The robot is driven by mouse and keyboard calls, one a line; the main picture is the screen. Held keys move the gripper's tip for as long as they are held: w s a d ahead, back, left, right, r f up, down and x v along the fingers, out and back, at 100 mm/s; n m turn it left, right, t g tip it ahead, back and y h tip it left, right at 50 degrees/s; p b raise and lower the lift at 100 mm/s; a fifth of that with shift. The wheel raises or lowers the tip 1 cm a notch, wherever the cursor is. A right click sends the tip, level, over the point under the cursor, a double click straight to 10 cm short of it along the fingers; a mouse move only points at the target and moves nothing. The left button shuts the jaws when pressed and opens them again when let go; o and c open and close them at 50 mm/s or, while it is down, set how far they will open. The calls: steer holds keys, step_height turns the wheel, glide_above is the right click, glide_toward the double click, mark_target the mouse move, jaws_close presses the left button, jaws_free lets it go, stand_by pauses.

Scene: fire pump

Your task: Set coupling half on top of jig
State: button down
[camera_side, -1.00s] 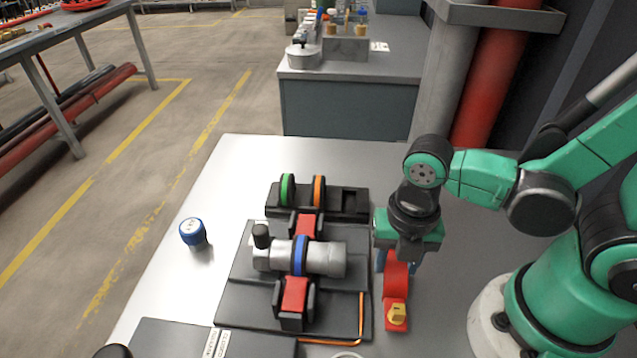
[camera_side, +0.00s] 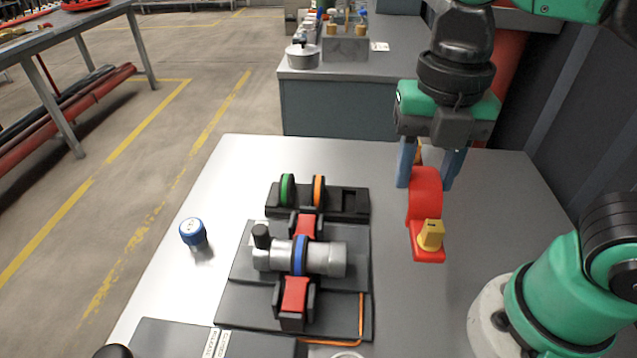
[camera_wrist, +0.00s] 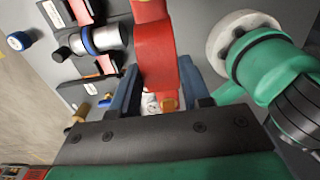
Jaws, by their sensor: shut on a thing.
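The coupling half (camera_side: 425,197) is a red curved piece with a flat foot and a yellow block on it. My gripper (camera_side: 429,178) is shut on it with blue fingers at either side and holds it above the table, right of the jig. The wrist view shows the red piece (camera_wrist: 157,55) between the fingers. The jig (camera_side: 250,312) is a dark stepped base on the table. A silver cylinder (camera_side: 325,258) with a blue ring lies across it, between red-faced blocks (camera_side: 295,294) in front and behind. Whether the held piece's underside is curved is hard to see.
A black rack (camera_side: 345,200) with a green ring (camera_side: 286,190) and an orange ring (camera_side: 319,191) stands behind the jig. A blue-capped knob (camera_side: 193,232) stands at left. A dark panel (camera_side: 165,340) lies at the front. The table between jig and my base is clear.

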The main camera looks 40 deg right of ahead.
step_height(320, 180, up, 2)
steer(key=shift+r, duration=0.25)
steer(key=shift+w+a+r, duration=0.1)
steer(key=shift+r, duration=0.2)
steer(key=shift+w+a+r, duration=0.1)
steer(key=shift+w+a, duration=0.1)
steer(key=shift+w, duration=0.1)
steer(key=w+a+f, duration=0.2)
steer(key=w+a, duration=0.2)
glide_toward(300, 244)
steer(key=shift+f, duration=2.95)
steer(key=shift+f, duration=1.1)
